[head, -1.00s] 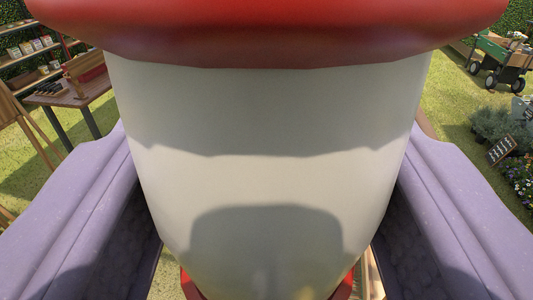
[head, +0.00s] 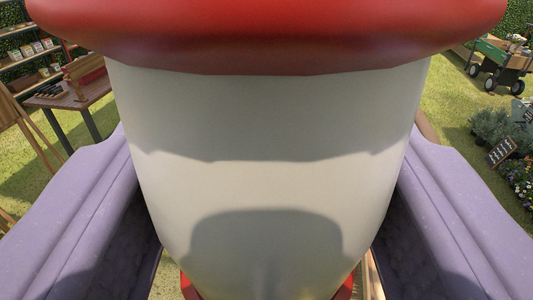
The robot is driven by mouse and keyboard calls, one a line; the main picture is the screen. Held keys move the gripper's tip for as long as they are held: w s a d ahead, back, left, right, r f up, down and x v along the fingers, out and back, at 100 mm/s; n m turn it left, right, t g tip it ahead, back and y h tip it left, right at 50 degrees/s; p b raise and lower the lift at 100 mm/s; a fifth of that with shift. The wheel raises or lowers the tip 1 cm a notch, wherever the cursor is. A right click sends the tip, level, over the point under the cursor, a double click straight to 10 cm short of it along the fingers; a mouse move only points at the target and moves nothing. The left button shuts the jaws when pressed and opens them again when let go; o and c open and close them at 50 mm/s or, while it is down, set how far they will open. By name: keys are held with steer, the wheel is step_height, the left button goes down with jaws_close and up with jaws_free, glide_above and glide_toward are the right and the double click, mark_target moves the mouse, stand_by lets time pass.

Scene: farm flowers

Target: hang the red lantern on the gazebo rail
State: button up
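The red lantern (head: 270,115) fills the middle of the head view, very close to the camera. It has a wide red cap across the top, a cream-white body that narrows downward, and a little red at its bottom. My gripper (head: 268,215) has one lavender finger on each side of the lantern body, and both reach in against its sides. The gripper is shut on the lantern. The fingertips are hidden behind the lantern. No gazebo rail can be made out, as the lantern blocks the centre of the view.
A wooden table (head: 72,98) with a box stands on grass at the left, before shelves (head: 30,55) of small packets. A green cart (head: 497,62) stands at the upper right. Flowers and a small chalkboard sign (head: 502,152) are at the right edge. A strip of wood shows below right.

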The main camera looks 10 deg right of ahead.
steer(key=shift+f, duration=0.15)
steer(key=o, duration=1.2)
stand_by(0.3)
steer(key=s+a+f+b, duration=0.1)
steer(key=s+b, duration=0.4)
steer(key=s, duration=0.9)
steer(key=shift+a+f, duration=0.2)
steer(key=shift+a, duration=0.1)
stand_by(0.7)
steer(key=shift+w, duration=0.1)
